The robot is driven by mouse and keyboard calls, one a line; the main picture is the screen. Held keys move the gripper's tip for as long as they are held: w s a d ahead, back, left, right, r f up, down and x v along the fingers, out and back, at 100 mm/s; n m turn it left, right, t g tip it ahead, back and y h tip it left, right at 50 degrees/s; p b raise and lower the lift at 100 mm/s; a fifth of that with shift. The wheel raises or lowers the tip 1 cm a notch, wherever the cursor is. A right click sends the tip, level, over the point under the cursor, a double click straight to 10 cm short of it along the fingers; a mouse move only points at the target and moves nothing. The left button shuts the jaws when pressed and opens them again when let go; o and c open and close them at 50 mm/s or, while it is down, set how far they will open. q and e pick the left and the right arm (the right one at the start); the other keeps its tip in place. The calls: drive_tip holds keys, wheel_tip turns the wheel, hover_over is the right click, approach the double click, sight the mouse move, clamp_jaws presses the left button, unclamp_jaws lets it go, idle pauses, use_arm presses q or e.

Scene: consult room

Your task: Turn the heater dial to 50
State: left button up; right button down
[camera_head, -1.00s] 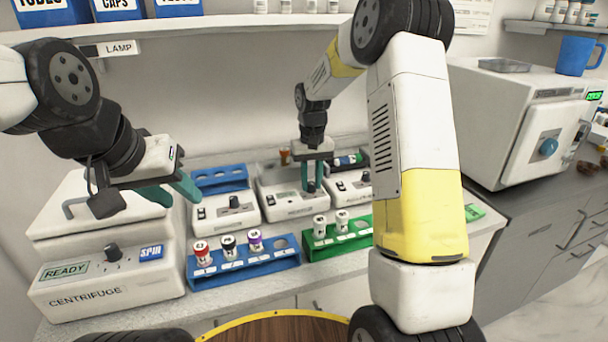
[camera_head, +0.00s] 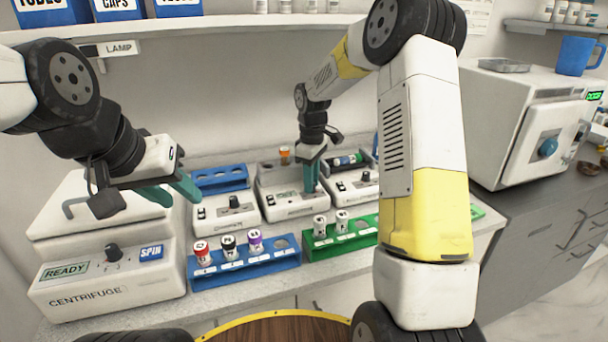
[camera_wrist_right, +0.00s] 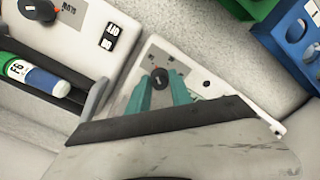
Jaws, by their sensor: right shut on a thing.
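The heater, which I take to be the white middle unit (camera_head: 288,202), stands on the counter between two similar units; its label is too small to read. Its dark dial (camera_wrist_right: 160,78) shows in the right wrist view between the teal fingers. My right gripper (camera_head: 311,186) points down at the front panel and is shut on the dial. The fingers hide the dial in the head view, and I cannot read its setting. My left gripper (camera_head: 171,191) is open and empty, above the counter at the left.
The centrifuge (camera_head: 100,305) stands at the left. A blue rack (camera_head: 262,267) with capped tubes and a green rack (camera_head: 335,245) stand in front of the units. A roller unit holding a tube (camera_wrist_right: 32,75) is beside the heater. A white cabinet (camera_head: 490,125) is at the right.

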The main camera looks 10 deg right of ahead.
drive_tip(key=shift+n, duration=0.9)
drive_tip(key=c, duration=1.2)
unclamp_jaws()
drive_tip(key=shift+o, duration=0.2)
wheel_tip(320, 180, up, 7)
drive_tip(key=shift+f, duration=0.1)
drive_tip(key=shift+r, duration=0.5)
drive_tip(key=shift+r, duration=0.1)
